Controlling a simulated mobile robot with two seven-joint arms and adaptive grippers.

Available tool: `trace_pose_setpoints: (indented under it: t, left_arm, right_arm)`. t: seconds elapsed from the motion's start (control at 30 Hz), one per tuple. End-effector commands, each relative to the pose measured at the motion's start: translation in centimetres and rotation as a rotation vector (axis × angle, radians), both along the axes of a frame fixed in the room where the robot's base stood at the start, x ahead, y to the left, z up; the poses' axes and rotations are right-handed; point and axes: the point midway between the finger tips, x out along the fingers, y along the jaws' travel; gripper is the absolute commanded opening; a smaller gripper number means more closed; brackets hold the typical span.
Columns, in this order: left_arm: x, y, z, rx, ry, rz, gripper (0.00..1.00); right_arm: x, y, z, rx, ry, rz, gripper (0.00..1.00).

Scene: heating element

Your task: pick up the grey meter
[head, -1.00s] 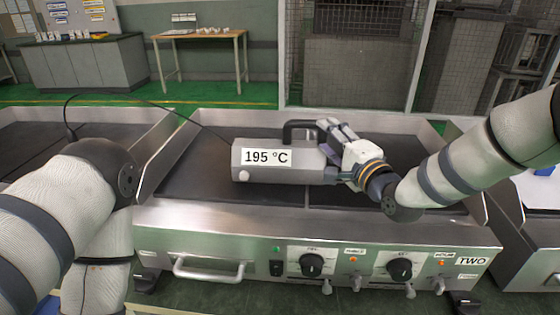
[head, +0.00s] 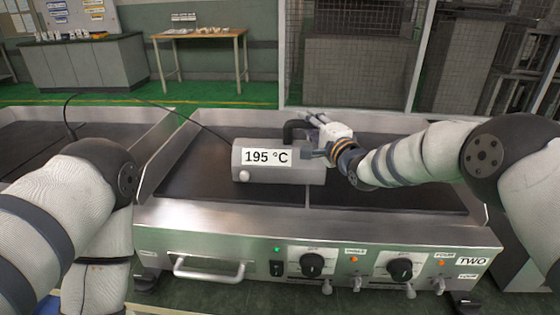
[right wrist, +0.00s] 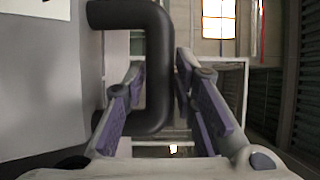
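The grey meter (head: 278,174) is a grey block with a "195 °C" label on its front and a black handle (head: 296,127) at the top. It sits on the dark plate of the griddle. My right gripper (head: 307,132) is at the meter's upper right, by the handle. In the right wrist view the black handle (right wrist: 156,80) stands between the two open fingers of my right gripper (right wrist: 160,75), with a gap on the right side. The meter's grey side (right wrist: 45,100) fills the left of that view. My left gripper is out of view; only my left arm shows.
The griddle (head: 400,225) has raised metal rims, front knobs and a bar handle (head: 208,270). A black cable (head: 185,118) runs from the meter to the left. The plate is clear right of the meter. A wooden table (head: 200,38) stands far behind.

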Motion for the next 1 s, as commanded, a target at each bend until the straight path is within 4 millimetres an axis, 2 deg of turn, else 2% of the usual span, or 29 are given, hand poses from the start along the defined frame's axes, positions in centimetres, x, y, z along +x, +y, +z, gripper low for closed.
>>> trace_pose_setpoints:
  t: [0.03, 0.07, 0.47, 0.57, 0.8, 1.0]
  left_arm:
    - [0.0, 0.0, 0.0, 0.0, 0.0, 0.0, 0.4]
    - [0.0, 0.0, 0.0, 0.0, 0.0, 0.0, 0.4]
    - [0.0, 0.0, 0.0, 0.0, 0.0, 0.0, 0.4]
    - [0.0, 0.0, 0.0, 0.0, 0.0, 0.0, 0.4]
    - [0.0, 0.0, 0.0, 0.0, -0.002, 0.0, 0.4]
    - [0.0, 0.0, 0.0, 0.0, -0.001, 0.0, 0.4]
  right_arm:
    - [0.0, 0.0, 0.0, 0.0, 0.0, 0.0, 0.06]
    - [0.0, 0.0, 0.0, 0.0, 0.0, 0.0, 0.0]
    - [0.0, 0.0, 0.3, 0.001, -0.004, -0.001, 0.0]
    - [0.1, -0.1, 1.5, 0.002, -0.006, -0.001, 0.0]
    - [0.0, -0.1, 7.4, 0.003, -0.008, -0.001, 0.0]
    - [0.0, 0.0, 10.1, 0.003, -0.005, 0.0, 0.0]
